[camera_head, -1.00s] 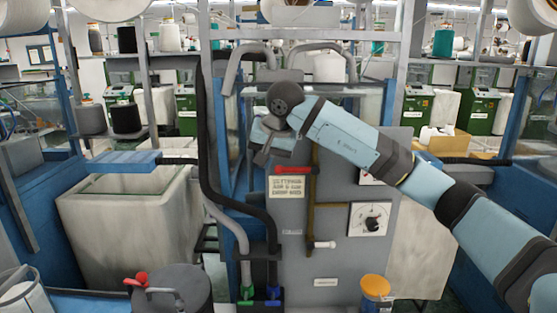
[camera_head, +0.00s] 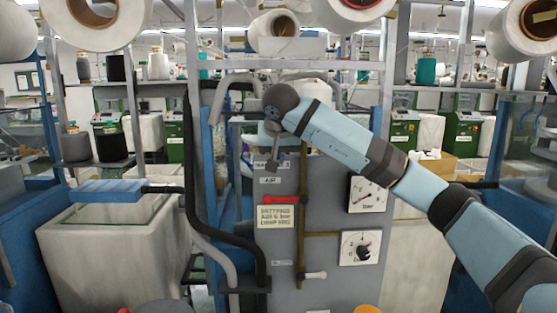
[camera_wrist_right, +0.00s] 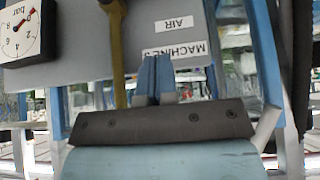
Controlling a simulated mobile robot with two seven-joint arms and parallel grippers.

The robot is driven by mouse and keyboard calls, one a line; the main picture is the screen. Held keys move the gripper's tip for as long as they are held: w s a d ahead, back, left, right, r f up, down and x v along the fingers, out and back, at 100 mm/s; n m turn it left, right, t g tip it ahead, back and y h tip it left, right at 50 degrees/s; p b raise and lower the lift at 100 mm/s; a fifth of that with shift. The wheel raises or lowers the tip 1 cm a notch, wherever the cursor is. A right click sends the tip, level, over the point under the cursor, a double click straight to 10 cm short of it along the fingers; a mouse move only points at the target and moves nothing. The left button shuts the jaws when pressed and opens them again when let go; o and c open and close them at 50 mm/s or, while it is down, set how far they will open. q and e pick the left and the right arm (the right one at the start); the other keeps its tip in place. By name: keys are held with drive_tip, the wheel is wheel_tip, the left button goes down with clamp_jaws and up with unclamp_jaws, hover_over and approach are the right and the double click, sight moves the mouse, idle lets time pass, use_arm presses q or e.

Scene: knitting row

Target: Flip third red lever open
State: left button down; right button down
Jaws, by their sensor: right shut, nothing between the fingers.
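A red lever (camera_head: 281,198) lies horizontally on a grey panel (camera_head: 285,275), above a printed notice (camera_head: 276,216). A yellow-brown pipe runs down at its right end. My right gripper (camera_head: 272,165) is above the lever, near the panel's top labels. It is small and partly hidden by my own wrist in the head view. In the right wrist view its fingers (camera_wrist_right: 153,75) are together and empty, in front of upside-down labels reading MACHINE 3 (camera_wrist_right: 175,50) and AIR (camera_wrist_right: 174,24). The red lever does not show there. My left gripper is out of view.
A white-ended handle (camera_head: 313,276) sticks out low on the panel. Black hoses (camera_head: 195,200) run along the left. Yarn cones (camera_head: 275,31) hang overhead.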

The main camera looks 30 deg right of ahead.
drive_tip(key=p, duration=0.1)
hover_over(279, 198)
drive_tip(key=f, duration=0.6)
drive_tip(key=shift+w+d+f, duration=0.1)
drive_tip(key=shift+w+f, duration=0.05)
drive_tip(key=shift+w, duration=0.25)
drive_tip(key=shift+s+f+p, duration=0.25)
drive_tip(key=shift+f+p, duration=0.05)
drive_tip(key=shift+f, duration=0.9)
drive_tip(key=shift+s+a+f, duration=0.15)
drive_tip(key=shift+a+f, duration=0.1)
drive_tip(key=shift+f, duration=0.4)
drive_tip(key=shift+d+f, duration=0.1)
